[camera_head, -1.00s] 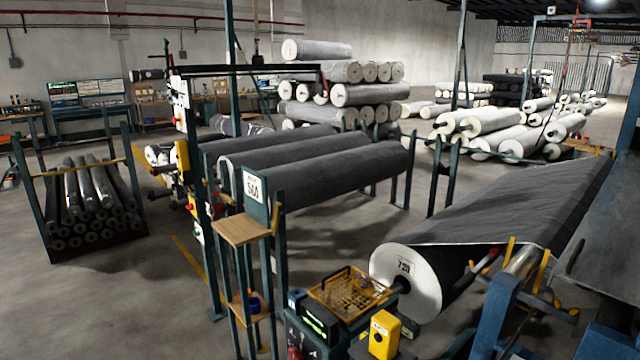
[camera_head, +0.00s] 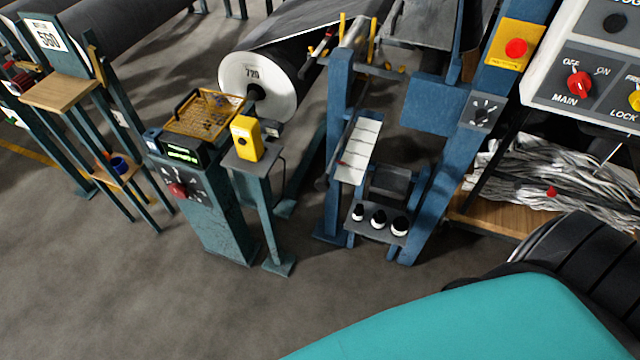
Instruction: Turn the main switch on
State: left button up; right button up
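The main switch (camera_head: 579,84) is a red rotary knob on a white and grey control panel (camera_head: 545,90) at the upper right of the head view. The label MAIN is below it, with OFF at its upper left and ON at its upper right. The knob's pointer appears turned towards OFF. Neither of my grippers is in view. A teal and black part of my own body fills the lower right.
A yellow knob marked LOCK is at the right edge (camera_head: 635,100). A red button on a yellow plate (camera_head: 515,48) is left of the panel. Tangled grey strips (camera_head: 560,185) lie on a wooden shelf below. Floor at the lower left is clear.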

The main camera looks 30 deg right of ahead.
aim_at(579, 83)
jog(key=z, duration=2.55)
